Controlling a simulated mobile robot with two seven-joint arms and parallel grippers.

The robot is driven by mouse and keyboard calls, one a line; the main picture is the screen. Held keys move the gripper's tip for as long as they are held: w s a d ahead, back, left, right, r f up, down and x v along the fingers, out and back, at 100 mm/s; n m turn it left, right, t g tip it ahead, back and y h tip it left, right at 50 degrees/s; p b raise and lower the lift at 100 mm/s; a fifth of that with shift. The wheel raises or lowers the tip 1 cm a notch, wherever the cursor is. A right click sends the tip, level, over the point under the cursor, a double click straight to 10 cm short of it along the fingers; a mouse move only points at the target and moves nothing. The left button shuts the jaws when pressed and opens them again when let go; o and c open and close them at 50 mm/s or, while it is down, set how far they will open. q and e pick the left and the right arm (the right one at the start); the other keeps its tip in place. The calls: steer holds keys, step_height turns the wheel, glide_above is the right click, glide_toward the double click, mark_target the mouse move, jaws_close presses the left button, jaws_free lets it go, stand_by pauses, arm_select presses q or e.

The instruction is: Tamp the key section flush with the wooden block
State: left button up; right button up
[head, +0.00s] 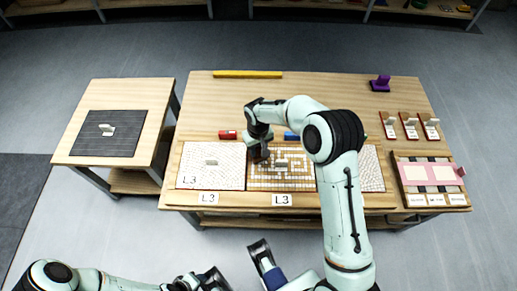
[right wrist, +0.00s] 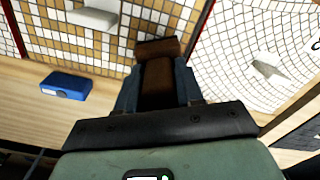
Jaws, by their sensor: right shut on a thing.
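The key section (head: 297,182) is the middle panel, with brown and white tiles in a maze pattern and a pale handle on top. It lies in a row on the table. In the right wrist view the key section (right wrist: 110,48) fills the upper left. My right gripper (head: 261,155) is at its upper left part, shut on the brown wooden block (right wrist: 158,78). The block's end is over or against the tiles; I cannot tell if it touches. My left gripper (head: 238,267) appears open and empty at the bottom edge, partly cut off.
A white panel (head: 190,177) lies left of the key section; another (head: 371,172) lies right, partly behind my arm. A red block (head: 227,135) and a blue block (head: 291,136) lie behind the panels. A side table (head: 150,95) holds a dark mat. The table's back is mostly clear.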

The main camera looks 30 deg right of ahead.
steer(key=shift+r+p, duration=1.45)
steer(key=shift+r, duration=1)
